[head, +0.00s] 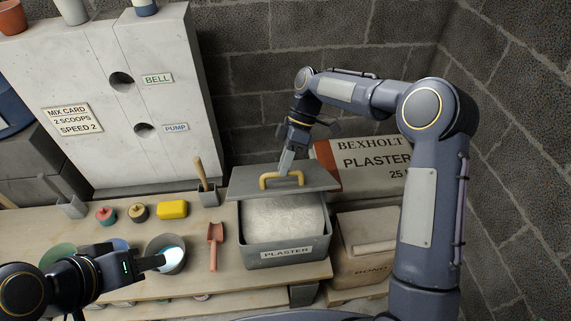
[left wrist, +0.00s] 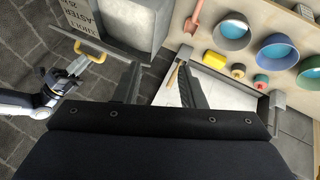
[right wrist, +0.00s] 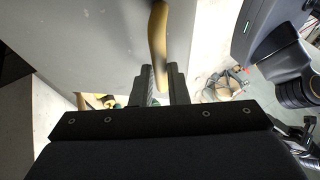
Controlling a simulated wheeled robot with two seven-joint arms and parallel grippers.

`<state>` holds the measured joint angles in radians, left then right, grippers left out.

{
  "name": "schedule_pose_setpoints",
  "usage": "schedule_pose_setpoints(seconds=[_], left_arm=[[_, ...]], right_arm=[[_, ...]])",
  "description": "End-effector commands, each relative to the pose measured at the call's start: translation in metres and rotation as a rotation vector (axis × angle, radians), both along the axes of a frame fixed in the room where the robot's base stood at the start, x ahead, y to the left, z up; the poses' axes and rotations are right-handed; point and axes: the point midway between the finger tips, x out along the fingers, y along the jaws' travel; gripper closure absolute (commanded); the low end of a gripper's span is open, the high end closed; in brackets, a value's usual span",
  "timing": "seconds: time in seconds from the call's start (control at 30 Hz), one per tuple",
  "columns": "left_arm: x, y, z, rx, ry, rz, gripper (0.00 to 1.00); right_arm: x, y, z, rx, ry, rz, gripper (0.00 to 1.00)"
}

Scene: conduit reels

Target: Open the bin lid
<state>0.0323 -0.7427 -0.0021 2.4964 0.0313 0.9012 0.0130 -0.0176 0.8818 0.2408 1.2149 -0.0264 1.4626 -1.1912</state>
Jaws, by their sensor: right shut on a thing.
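The grey bin (head: 287,253) labelled PLASTER stands on the bench and holds pale plaster (head: 283,216). Its flat grey lid (head: 243,184) is over the back part of the bin, leaving the plaster in view in front. My right gripper (head: 286,168) is shut on the lid's yellow handle (head: 268,181). In the right wrist view, the handle (right wrist: 158,40) is between the fingers, beside the grey lid (right wrist: 85,40). The handle (left wrist: 88,52) also shows in the left wrist view. My left gripper (head: 163,262) is over a bowl at the left; its fingers (left wrist: 160,88) are apart and empty.
A red scoop (head: 215,243) lies left of the bin. A bowl (head: 165,246) with pale blue contents, a yellow sponge (head: 173,209) and small pots are further left. A plaster sack (head: 372,168) and cardboard box (head: 362,268) are at the right. A block wall stands behind.

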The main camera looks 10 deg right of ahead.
Motion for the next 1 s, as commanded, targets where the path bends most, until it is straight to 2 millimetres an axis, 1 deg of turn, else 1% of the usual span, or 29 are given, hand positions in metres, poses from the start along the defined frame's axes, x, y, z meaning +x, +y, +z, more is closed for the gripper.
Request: schedule_pose_setpoints(seconds=[0.03,0.07,0.17,0.27,0.3,0.33,0.47,0.57,0.6,0.67,0.77,0.8,0.87,0.9,0.97,1.0], left_arm=[[0.000,0.000,-0.001,0.000,0.000,0.000,0.64],[0.000,0.000,-0.001,0.000,0.000,0.000,0.66],[0.000,0.000,-0.003,0.014,0.008,-0.019,0.79],[0.000,-0.001,-0.011,0.079,0.037,-0.099,0.92],[0.000,-0.001,-0.016,0.125,0.056,-0.154,0.98],[0.000,0.000,-0.021,0.165,0.073,-0.203,1.00],[0.004,0.003,-0.041,0.404,0.143,-0.489,1.00],[0.014,0.006,-0.052,0.620,0.177,-0.740,1.00],[0.020,0.007,-0.055,0.709,0.184,-0.842,1.00],[0.030,0.006,-0.058,0.843,0.190,-0.992,1.00],[0.053,-0.002,-0.060,1.076,0.180,-1.239,1.00],[0.062,-0.009,-0.061,1.171,0.169,-1.337,1.00],[0.077,-0.021,-0.060,1.317,0.147,-1.482,1.00],[0.086,-0.032,-0.059,1.416,0.126,-1.575,1.00],[0.100,-0.051,-0.058,1.568,0.087,-1.710,1.00],[0.108,-0.067,-0.058,1.671,0.055,-1.798,1.00]], right_arm=[[0.007,-0.004,-0.006,-0.008,-0.020,-0.014,1.00],[0.007,-0.004,-0.006,-0.009,-0.020,-0.014,1.00],[0.007,-0.004,-0.007,-0.009,-0.020,-0.014,1.00],[0.007,-0.004,-0.007,-0.009,-0.020,-0.015,1.00],[0.007,-0.004,-0.007,-0.009,-0.020,-0.015,1.00],[0.007,-0.004,-0.007,-0.009,-0.020,-0.015,1.00],[0.007,-0.004,-0.007,-0.009,-0.020,-0.015,1.00],[0.007,-0.004,-0.007,-0.009,-0.020,-0.015,1.00],[0.007,-0.004,-0.007,-0.009,-0.020,-0.015,1.00],[0.007,-0.004,-0.007,-0.009,-0.020,-0.015,1.00],[0.007,-0.004,-0.007,-0.009,-0.020,-0.015,1.00],[0.007,-0.004,-0.007,-0.009,-0.020,-0.015,1.00],[0.007,-0.004,-0.007,-0.009,-0.020,-0.015,1.00],[0.007,-0.004,-0.007,-0.009,-0.020,-0.015,1.00],[0.007,-0.004,-0.007,-0.009,-0.020,-0.015,1.00],[0.007,-0.004,-0.007,-0.009,-0.020,-0.015,1.00]])
